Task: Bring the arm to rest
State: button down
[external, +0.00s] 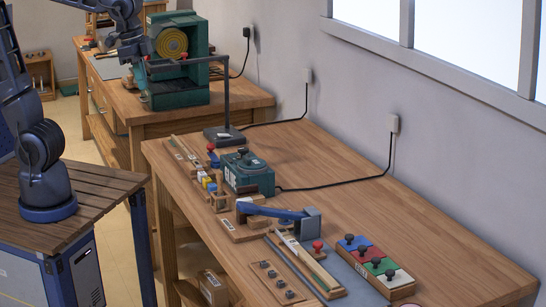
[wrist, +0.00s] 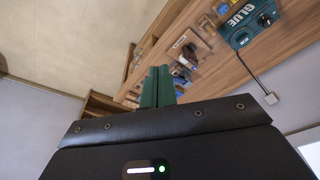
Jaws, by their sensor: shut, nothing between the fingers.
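My gripper (wrist: 158,86) shows in the wrist view as two green fingers pressed together, with nothing between them. In the external view my arm rises from its base at the left, leaves the picture at the top and comes back in at the upper left, near the green machine; the fingertips are hard to make out there. The piano keys appear to be the blue, red, green and white blocks with dark knobs (external: 375,265) on the front bench, far from my gripper.
The wooden workbench (external: 430,235) carries a green glue box (external: 248,172), also in the wrist view (wrist: 245,22), a blue-handled tool (external: 275,212) and several small parts. A green machine (external: 175,95) stands on the rear bench. The front bench's right side is mostly clear.

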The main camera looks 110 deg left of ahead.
jog(key=s+d+f+m+t, duration=0.1)
jog(key=s+d+f+t, duration=0.1)
jog(key=s+d, duration=0.6)
jog(key=shift+s+d+f, duration=0.3)
jog(key=shift+s+f, duration=0.05)
jog(key=shift+s, duration=0.4)
